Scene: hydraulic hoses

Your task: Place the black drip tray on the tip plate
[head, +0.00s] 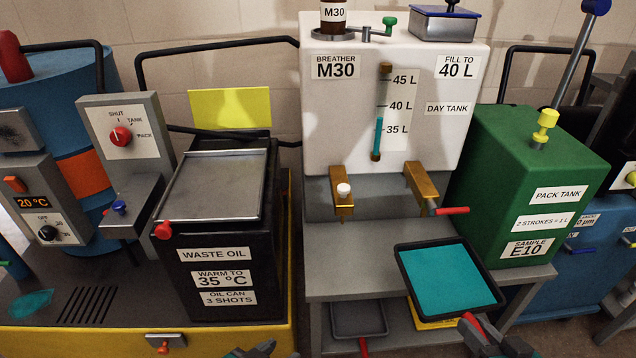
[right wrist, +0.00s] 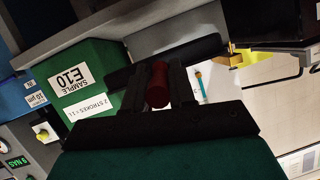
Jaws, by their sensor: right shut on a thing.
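The black drip tray (head: 402,282) holds a flat teal layer of liquid and is in front of the day tank stand. My right gripper (head: 474,324) is shut on its red handle, which shows between the fingers in the right wrist view (right wrist: 158,85). The tray looks roughly level, but whether it touches the stand is unclear. The grey metal plate (head: 213,185) on top of the black waste oil box appears to be the tip plate. It is bare, with a red knob at its front left corner. My left gripper (head: 252,350) barely shows at the bottom edge; its jaw gap is unclear.
The white day tank (head: 425,140) with two brass taps stands behind the tray. A second, dark tray (head: 358,320) sits low on the stand. The green pack tank (head: 520,180) is at the right. A yellow panel (head: 230,108) stands behind the plate.

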